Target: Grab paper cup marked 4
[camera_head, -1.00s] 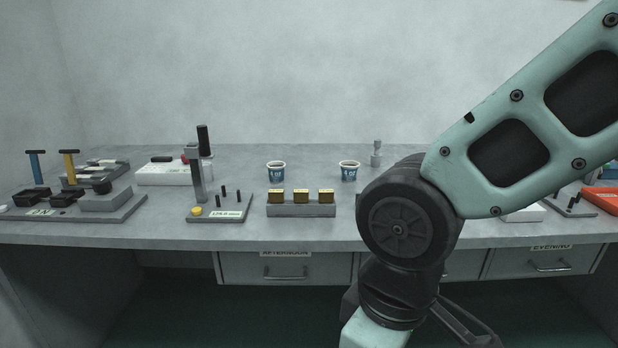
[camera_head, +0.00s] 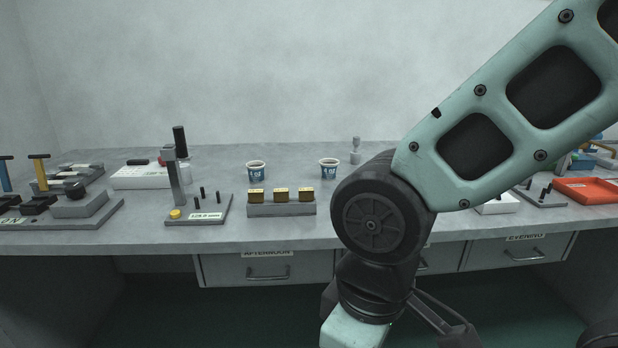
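Two small white-and-blue paper cups stand upright on the grey bench, towards the back. The left cup (camera_head: 256,171) is behind a grey block with brass pieces, and the right cup (camera_head: 328,169) is just left of my arm's elbow. Each has a printed mark on its front, too small to read, so I cannot tell which is marked 4. My arm hangs down in front of the bench on the right. Part of my gripper (camera_head: 440,322) shows low at the picture's bottom, below the bench top and far from both cups. Its fingertips are not clearly seen.
A grey block with three brass pieces (camera_head: 282,207) sits in front of the cups. A gauge stand (camera_head: 198,213) is to its left, with a white box (camera_head: 150,177) behind. A small grey fitting (camera_head: 356,152) is near the right cup. An orange tray (camera_head: 590,191) is far right.

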